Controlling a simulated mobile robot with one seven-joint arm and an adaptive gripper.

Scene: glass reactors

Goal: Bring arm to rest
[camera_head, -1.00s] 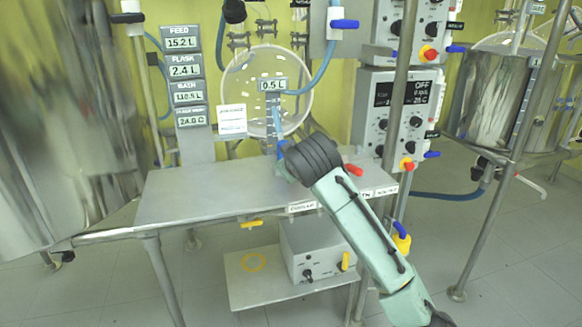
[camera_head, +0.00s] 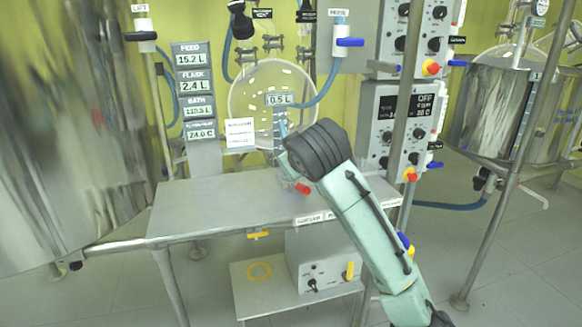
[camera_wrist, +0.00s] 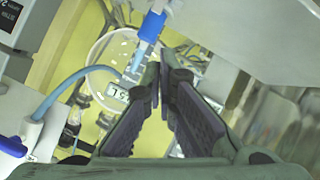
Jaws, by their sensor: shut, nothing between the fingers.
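My arm (camera_head: 368,215) reaches up from the lower right of the head view, over the front right part of the steel table. Its dark wrist joint (camera_head: 318,152) hides part of the table and the gripper behind it, so the fingers hardly show there. In the wrist view my gripper (camera_wrist: 163,88) has its fingertips together with nothing between them. Past the fingertips are the round glass flask (camera_wrist: 118,62), a 0.5 L display (camera_wrist: 117,93) and a blue-topped tube (camera_wrist: 150,27); I cannot tell how far off they are.
The steel table (camera_head: 200,208) is mostly bare. A red-handled valve (camera_head: 303,188) is beside the wrist. A control box (camera_head: 405,120) stands to the right, display stack (camera_head: 195,85) to the left. A large steel vessel (camera_head: 60,150) fills the left side. A grey box (camera_head: 320,265) sits below.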

